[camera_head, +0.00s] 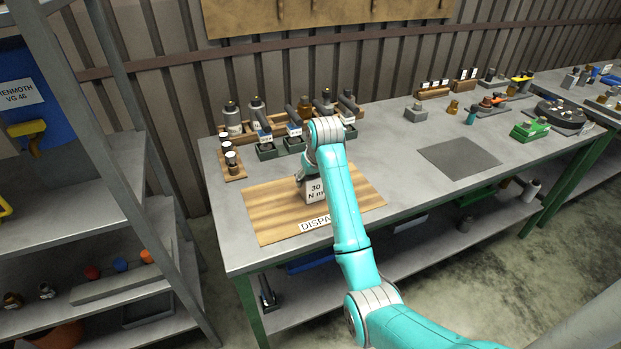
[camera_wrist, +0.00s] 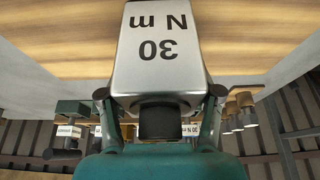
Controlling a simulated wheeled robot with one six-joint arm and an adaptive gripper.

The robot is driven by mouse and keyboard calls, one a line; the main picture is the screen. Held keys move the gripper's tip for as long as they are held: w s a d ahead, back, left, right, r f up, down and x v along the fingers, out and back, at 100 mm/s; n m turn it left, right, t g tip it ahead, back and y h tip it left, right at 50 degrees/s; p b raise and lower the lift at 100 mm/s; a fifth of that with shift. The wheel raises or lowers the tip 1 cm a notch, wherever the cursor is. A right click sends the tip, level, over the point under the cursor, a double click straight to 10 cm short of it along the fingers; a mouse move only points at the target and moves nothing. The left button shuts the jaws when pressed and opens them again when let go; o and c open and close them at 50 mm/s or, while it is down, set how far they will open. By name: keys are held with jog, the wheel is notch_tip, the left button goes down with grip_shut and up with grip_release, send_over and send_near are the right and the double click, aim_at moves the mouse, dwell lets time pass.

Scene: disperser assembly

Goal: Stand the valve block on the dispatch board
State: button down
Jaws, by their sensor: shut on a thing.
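The valve block (camera_head: 314,190), a silver block marked "30 N m", is between the fingers of my gripper (camera_head: 306,174) over the dispatch board. In the wrist view the valve block (camera_wrist: 158,45) fills the upper middle, and my gripper (camera_wrist: 160,97) is shut on its sides, with a dark round part between the fingers. The dispatch board (camera_head: 268,205) is a striped wooden board at the bench's left front, with a "DISPA..." label partly hidden by my arm. I cannot tell whether the block's underside touches the board.
Behind the board stand a rack of bottles and dark-handled tools (camera_head: 294,125) and a small wooden stand (camera_head: 231,165). The board around the valve block is clear.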

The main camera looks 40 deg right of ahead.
jog(key=shift+c, duration=1.1)
grip_release()
jog(key=shift+f, duration=0.1)
jog(key=v, duration=0.7)
jog(key=shift+s+r, duration=0.15)
jog(key=shift+r, duration=0.2)
jog(key=shift+a, duration=0.1)
